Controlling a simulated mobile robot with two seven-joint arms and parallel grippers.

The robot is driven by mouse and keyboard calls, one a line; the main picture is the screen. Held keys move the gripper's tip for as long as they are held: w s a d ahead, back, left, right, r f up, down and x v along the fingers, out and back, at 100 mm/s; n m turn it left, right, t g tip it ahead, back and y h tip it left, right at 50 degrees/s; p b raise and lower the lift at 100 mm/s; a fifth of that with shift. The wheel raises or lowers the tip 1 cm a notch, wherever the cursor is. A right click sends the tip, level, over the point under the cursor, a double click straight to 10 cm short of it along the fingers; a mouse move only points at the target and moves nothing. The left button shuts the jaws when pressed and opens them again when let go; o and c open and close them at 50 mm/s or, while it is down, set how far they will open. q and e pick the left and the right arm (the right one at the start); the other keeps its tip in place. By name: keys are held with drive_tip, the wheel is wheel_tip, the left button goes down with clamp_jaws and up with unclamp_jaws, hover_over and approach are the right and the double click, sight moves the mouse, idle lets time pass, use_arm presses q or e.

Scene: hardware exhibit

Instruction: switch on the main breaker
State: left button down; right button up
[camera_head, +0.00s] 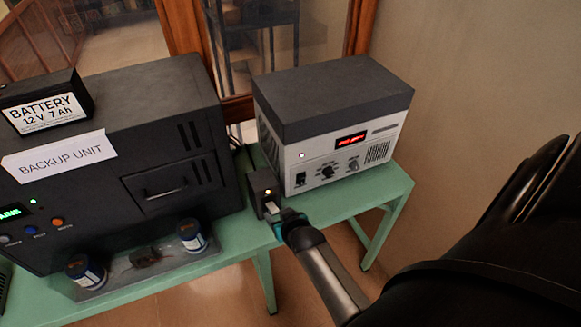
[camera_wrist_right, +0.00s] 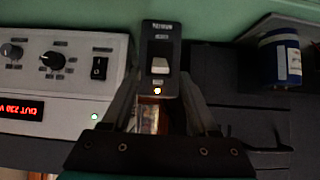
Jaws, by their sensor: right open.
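The main breaker appears to be the small dark box (camera_head: 262,186) between the two large units on the green bench. In the right wrist view the box (camera_wrist_right: 160,38) shows upside down, with a pale switch lever (camera_wrist_right: 160,66) and a lit yellow-orange lamp. My right gripper (camera_head: 276,214) is at the front of this box, partly covering its lower part. In the wrist view its open fingers (camera_wrist_right: 160,106) lie on either side of the box's lamp end, with nothing held. I cannot tell whether a finger touches the lever. My left gripper is not in view.
A grey-topped power supply (camera_head: 330,105) with a lit red display stands close on the right. A black backup unit (camera_head: 120,110) stands on the left, with a battery (camera_head: 45,105) on top. Blue-labelled cans (camera_head: 191,236) stand before it. The green bench (camera_head: 345,198) is bare at front right.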

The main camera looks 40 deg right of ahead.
drive_tip(key=p+v, duration=0.1)
drive_tip(key=v, duration=0.9)
drive_tip(key=shift+s+r+p, duration=0.25)
drive_tip(key=shift+p, duration=0.1)
drive_tip(key=shift+a+f, duration=0.1)
drive_tip(key=s+a+f+n+g+y+b, duration=0.1)
drive_tip(key=s+a+f+g+b, duration=0.2)
drive_tip(key=f, duration=0.7)
drive_tip(key=s+a+f+n+y+b, duration=0.15)
drive_tip(key=s+f+b, duration=0.3)
drive_tip(key=f, duration=0.55)
drive_tip(key=s+a+f+g+b, duration=0.2)
drive_tip(key=s+a+f+b, duration=0.15)
drive_tip(key=f, duration=0.65)
drive_tip(key=s+d+f+n+g+b, duration=0.2)
drive_tip(key=s+f+g+b, duration=0.2)
drive_tip(key=s+f+b, duration=0.6)
drive_tip(key=s+f, duration=0.8)
drive_tip(key=shift+s+f+n, duration=0.35)
drive_tip(key=shift+s, duration=0.05)
